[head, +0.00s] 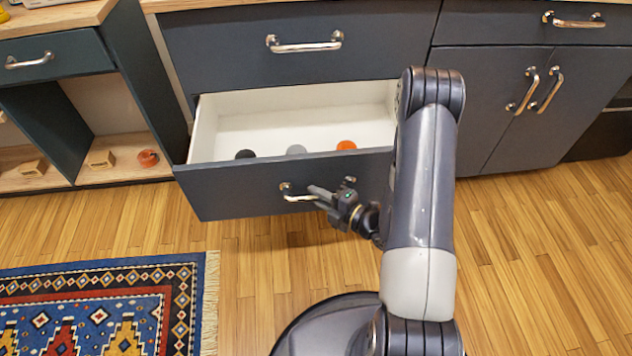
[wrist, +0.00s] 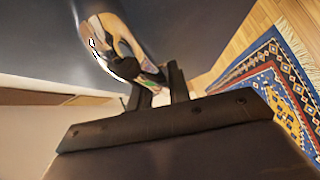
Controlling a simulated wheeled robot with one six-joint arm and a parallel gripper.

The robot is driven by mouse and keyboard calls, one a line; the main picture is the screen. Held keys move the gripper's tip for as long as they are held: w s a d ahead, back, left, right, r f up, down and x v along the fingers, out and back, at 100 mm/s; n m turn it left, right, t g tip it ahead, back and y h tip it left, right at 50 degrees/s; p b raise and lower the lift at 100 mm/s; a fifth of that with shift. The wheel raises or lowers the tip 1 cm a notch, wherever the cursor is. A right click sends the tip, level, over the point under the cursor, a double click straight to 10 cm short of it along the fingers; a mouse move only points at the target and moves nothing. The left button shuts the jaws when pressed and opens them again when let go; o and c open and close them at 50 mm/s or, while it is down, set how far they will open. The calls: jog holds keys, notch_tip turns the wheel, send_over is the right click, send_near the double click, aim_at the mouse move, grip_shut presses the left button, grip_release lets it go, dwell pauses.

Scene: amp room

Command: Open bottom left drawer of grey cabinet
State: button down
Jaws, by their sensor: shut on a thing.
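The grey cabinet (head: 300,50) stands at the back with its bottom left drawer (head: 240,188) pulled well out, so its white inside shows. The drawer's metal handle (head: 292,194) is on the front face, and part of it is hidden by my gripper and arm. My gripper (head: 318,197) is shut on this handle in the head view. In the wrist view the shiny handle (wrist: 118,45) runs down to between the fingers of my gripper (wrist: 160,85). The drawer's right end is hidden behind my arm.
Inside the drawer lie a black, a grey and an orange round thing (head: 346,145). The upper drawer (head: 305,42) is closed. A dark open-shelf unit (head: 50,110) stands at the left. A patterned rug (head: 100,305) lies at the lower left. Bare wood floor (head: 540,250) spreads at the right.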

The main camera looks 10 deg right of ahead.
jog(key=shift+s+a, duration=0.1)
jog(key=shift+s, duration=2)
jog(key=c, duration=1.3)
grip_release()
jog(key=shift+p+v, duration=1)
jog(key=shift+v, duration=4.4)
jog(key=shift+b+x, duration=1)
jog(key=shift+x, duration=4.45)
